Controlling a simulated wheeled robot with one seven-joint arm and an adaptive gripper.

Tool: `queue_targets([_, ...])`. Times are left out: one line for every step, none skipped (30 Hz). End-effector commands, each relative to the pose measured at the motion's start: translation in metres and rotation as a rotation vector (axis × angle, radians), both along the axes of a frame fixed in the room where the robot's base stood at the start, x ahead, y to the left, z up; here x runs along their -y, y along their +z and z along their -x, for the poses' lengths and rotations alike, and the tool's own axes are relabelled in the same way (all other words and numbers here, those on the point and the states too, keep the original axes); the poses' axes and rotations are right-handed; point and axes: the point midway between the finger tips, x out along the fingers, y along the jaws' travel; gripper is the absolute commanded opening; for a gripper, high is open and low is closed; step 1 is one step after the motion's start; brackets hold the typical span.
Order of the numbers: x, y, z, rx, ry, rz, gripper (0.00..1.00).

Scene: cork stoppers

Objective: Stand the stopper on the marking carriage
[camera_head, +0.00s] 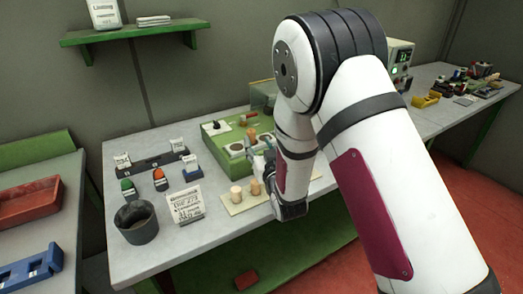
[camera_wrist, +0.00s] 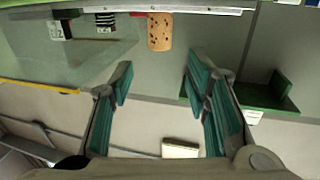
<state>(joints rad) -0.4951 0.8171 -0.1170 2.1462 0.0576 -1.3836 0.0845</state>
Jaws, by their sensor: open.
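Two pale cork stoppers, a left one (camera_head: 236,194) and a right one (camera_head: 255,187), stand on a light board (camera_head: 240,207) at the table's front. The green machine (camera_head: 228,137), with pale round parts and an orange-brown piece (camera_head: 251,134), is behind them; I cannot tell which part is the marking carriage. My gripper (camera_wrist: 160,80) is open and empty, partly hidden by my arm in the head view. In the wrist view, which looks upside down, one speckled cork (camera_wrist: 160,31) is beyond the gap between the fingertips, apart from both fingers.
A dark cup (camera_head: 136,224) and a printed card (camera_head: 186,205) stand to the left on the table. Small green and orange bottles (camera_head: 159,180) and a dark rack (camera_head: 150,163) are behind them. A monitor (camera_head: 400,58) stands at the back right.

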Motion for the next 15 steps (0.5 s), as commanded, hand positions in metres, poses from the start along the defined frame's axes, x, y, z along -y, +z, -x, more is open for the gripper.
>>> queue_targets([0.003, 0.0, 0.008, -0.002, 0.0, 0.001, 0.43])
queue_targets([0.004, 0.0, 0.012, -0.001, 0.0, 0.0, 0.43])
queue_targets([0.006, 0.0, 0.016, 0.0, 0.0, -0.001, 0.43])
queue_targets([0.007, 0.0, 0.019, 0.0, 0.0, -0.001, 0.43])
queue_targets([0.008, 0.0, 0.021, 0.0, 0.0, -0.001, 0.43])
queue_targets([0.009, 0.0, 0.024, 0.0, 0.0, -0.001, 0.43])
queue_targets([0.009, 0.0, 0.026, 0.001, 0.0, -0.001, 0.43])
queue_targets([0.01, 0.0, 0.027, 0.001, 0.0, -0.001, 0.43])
queue_targets([0.01, 0.0, 0.028, 0.001, 0.0, -0.001, 0.43])
queue_targets([0.01, 0.0, 0.029, 0.001, 0.0, -0.001, 0.43])
queue_targets([0.011, 0.0, 0.029, 0.001, 0.0, -0.001, 0.43])
queue_targets([0.011, 0.0, 0.029, 0.001, 0.0, -0.001, 0.43])
queue_targets([0.011, 0.0, 0.029, 0.001, 0.0, -0.001, 0.43])
queue_targets([0.011, 0.0, 0.029, 0.001, 0.0, -0.001, 0.43])
queue_targets([0.011, 0.001, 0.029, 0.0, 0.0, -0.001, 0.43])
